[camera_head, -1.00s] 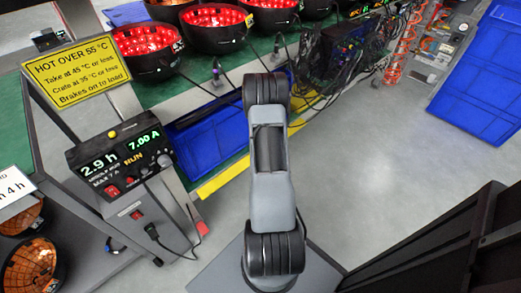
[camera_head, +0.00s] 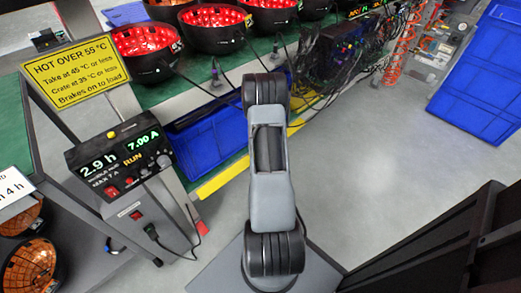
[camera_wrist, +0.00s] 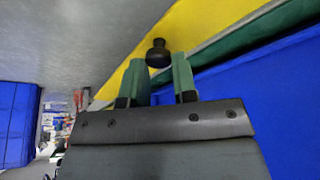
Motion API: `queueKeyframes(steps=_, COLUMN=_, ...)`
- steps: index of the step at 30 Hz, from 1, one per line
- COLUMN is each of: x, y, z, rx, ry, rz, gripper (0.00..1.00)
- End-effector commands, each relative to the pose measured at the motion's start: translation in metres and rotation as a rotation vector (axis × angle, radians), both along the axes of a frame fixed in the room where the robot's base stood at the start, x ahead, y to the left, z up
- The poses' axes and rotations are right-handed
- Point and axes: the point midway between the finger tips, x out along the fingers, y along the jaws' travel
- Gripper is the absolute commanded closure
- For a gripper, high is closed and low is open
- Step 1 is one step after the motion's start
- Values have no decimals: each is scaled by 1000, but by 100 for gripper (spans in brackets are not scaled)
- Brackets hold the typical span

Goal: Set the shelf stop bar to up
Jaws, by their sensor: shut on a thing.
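The shelf stop bar is a yellow bar (camera_head: 222,178) along the front of the rack's lower shelf, left of my arm in the head view. In the wrist view the yellow bar (camera_wrist: 205,22) runs across the top, with a black knob (camera_wrist: 158,46) standing out from it. My gripper (camera_wrist: 160,66) has its two green fingers on either side of the knob, shut on it. The fingertips partly hide the knob's base. In the head view my arm hides the gripper and part of the bar.
Blue crates (camera_head: 210,139) sit behind the bar. A control box (camera_head: 122,160) on a post and a yellow warning sign (camera_head: 75,72) stand at left. Red-lit black bowls (camera_head: 212,25) line the shelf above. Grey floor (camera_head: 365,150) at right is clear.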

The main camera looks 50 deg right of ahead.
Motion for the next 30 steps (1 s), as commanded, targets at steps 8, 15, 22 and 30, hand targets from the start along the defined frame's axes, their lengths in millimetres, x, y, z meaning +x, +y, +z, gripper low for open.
queueKeyframes(steps=8, x=2, y=3, z=0, rx=4, ry=-6, rz=6, gripper=60)
queueKeyframes(steps=15, x=-1, y=-1, z=0, rx=3, ry=-4, rz=-3, gripper=48)
queueKeyframes(steps=22, x=-3, y=0, z=8, rx=2, ry=-3, rz=-4, gripper=48)
queueKeyframes(steps=30, x=-15, y=13, z=56, rx=1, ry=-5, rz=-6, gripper=48)
